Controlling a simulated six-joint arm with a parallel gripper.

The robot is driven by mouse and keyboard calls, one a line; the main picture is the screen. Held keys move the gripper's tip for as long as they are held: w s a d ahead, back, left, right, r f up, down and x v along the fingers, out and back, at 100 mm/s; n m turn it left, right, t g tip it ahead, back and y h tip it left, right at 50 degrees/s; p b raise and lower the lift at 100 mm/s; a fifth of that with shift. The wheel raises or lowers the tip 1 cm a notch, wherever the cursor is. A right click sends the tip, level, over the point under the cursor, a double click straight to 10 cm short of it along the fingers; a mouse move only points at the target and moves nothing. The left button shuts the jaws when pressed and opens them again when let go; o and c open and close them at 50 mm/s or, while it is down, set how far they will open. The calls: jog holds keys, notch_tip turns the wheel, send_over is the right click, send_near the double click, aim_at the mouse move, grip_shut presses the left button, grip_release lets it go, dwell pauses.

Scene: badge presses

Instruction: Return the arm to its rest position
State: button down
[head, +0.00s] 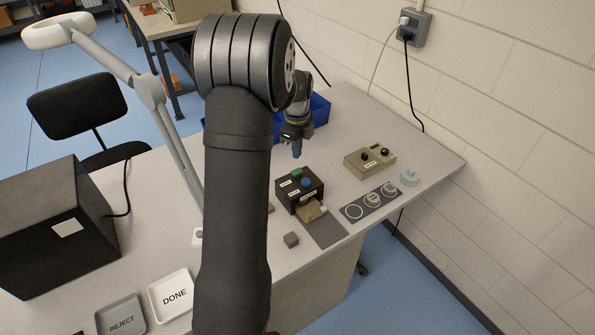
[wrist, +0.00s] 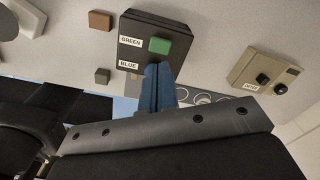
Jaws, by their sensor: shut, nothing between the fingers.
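My gripper (head: 296,152) is above the table, just behind and over the badge press in the head view. Its blue fingers (wrist: 158,88) are shut and empty in the wrist view. The badge press (head: 285,197) is a dark box with a green button (head: 297,172) and a blue button (head: 306,182). In the wrist view the press (wrist: 128,52) shows its green button (wrist: 160,46) and the labels GREEN and BLUE. The fingers hide the blue button there. My arm covers part of the table in the head view.
A beige control box (head: 360,164) with dark knobs stands right of the press, near a dark strip with rings (head: 354,212). A blue bin (head: 320,108) is behind. DONE (head: 158,306) and REJECT (head: 108,321) trays lie front left. A lamp (head: 112,62) and black box (head: 40,250) stand left.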

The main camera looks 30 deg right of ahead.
jog(key=shift+r, duration=0.45)
